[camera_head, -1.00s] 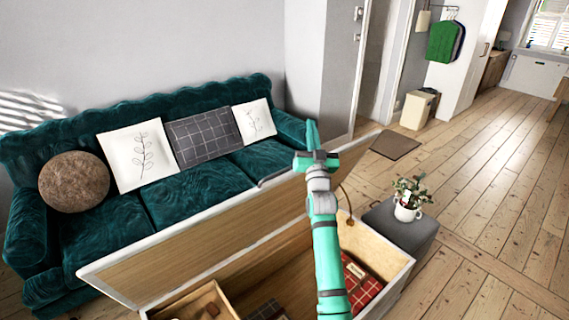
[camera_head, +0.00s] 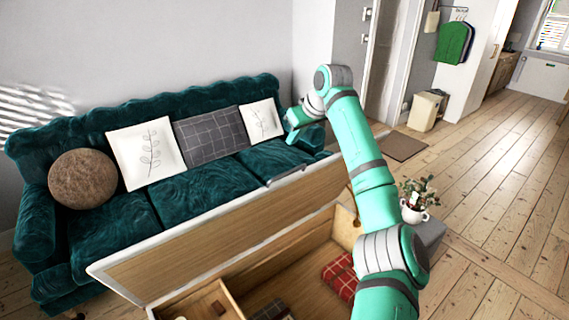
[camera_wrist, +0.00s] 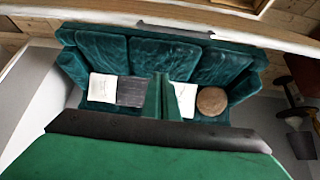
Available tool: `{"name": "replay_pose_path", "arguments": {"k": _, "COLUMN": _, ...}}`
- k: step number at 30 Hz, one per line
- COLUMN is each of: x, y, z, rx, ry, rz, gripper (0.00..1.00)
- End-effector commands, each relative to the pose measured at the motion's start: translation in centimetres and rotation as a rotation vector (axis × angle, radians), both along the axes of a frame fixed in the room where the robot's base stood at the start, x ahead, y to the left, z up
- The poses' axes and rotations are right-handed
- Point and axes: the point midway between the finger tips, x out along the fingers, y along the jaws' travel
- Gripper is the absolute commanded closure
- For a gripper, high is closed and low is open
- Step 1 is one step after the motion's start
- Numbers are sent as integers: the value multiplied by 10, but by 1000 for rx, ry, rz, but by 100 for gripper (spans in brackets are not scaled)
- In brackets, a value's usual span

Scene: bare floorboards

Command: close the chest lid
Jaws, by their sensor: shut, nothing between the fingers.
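The chest (camera_head: 233,301) is open at the bottom of the head view. Its wood-faced, white-rimmed lid (camera_head: 190,252) stands raised along the sofa side. My gripper (camera_head: 291,132) is shut and empty. It is beyond the lid's top edge, above the right end of the sofa, and appears apart from the lid. In the wrist view my gripper's green fingers (camera_wrist: 171,97) are close together in front of the sofa. The lid's pale edge (camera_wrist: 200,36) crosses the top of that view. My arm hides part of the lid's right end and the chest.
A teal sofa (camera_head: 185,190) with several cushions stands close behind the lid. A potted plant (camera_head: 415,210) sits on a grey stool (camera_head: 430,236) right of the chest. A red checked item (camera_head: 342,275) lies inside the chest. Floorboards (camera_head: 490,175) at right are clear.

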Motion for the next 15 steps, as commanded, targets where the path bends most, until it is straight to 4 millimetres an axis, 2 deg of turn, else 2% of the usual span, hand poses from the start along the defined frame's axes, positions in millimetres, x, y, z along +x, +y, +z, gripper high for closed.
{"name": "replay_pose_path", "arguments": {"k": 5, "x": -13, "y": -3, "z": -2, "rx": -28, "ry": 57, "rz": 26, "gripper": 100}}
{"name": "replay_pose_path", "arguments": {"k": 8, "x": -10, "y": -1, "z": -10, "rx": -29, "ry": 61, "rz": 28, "gripper": 100}}
{"name": "replay_pose_path", "arguments": {"k": 15, "x": 7, "y": 11, "z": -44, "rx": -27, "ry": 59, "rz": 27, "gripper": 100}}
